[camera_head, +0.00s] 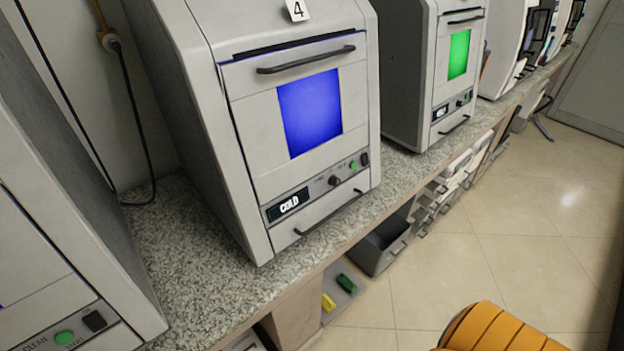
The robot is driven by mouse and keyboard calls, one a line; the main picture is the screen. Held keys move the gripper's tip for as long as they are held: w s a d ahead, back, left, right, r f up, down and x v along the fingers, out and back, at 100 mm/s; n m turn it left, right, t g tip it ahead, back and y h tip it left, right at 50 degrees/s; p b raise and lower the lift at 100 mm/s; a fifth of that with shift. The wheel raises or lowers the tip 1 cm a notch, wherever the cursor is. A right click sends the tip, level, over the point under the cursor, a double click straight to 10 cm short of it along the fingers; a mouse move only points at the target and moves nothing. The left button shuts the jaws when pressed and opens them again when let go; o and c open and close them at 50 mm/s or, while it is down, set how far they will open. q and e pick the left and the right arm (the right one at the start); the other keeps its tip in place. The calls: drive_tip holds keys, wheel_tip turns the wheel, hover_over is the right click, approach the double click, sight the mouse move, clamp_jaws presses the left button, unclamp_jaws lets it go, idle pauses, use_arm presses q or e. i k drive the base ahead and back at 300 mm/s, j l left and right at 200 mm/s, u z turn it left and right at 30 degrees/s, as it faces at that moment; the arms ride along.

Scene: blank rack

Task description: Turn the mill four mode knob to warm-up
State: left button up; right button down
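Mill four (215,120) is the grey machine with a "4" label (297,10) on top, standing on the counter. Its window (310,112) glows blue, and its small black display (288,204) reads COLD. The dark mode knob (334,181) is on the lower front panel, right of the display. A green button (353,165) and a black switch (364,159) are to the right of the knob. The markings around the knob are too small to read, so I cannot tell its setting. Neither of my grippers is in view.
A speckled counter (185,250) runs from front left to back right. Another mill (403,70) with a green window stands behind, and part of a machine (60,200) is at left. The tiled floor (530,250) is open at right.

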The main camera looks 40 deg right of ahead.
sight(333, 181)
drive_tip(key=k+l+z, duration=0.1)
drive_tip(key=l+z, duration=0.3)
drive_tip(key=k+l+z, duration=0.1)
drive_tip(key=l+z, duration=0.2)
drive_tip(key=z, duration=0.15)
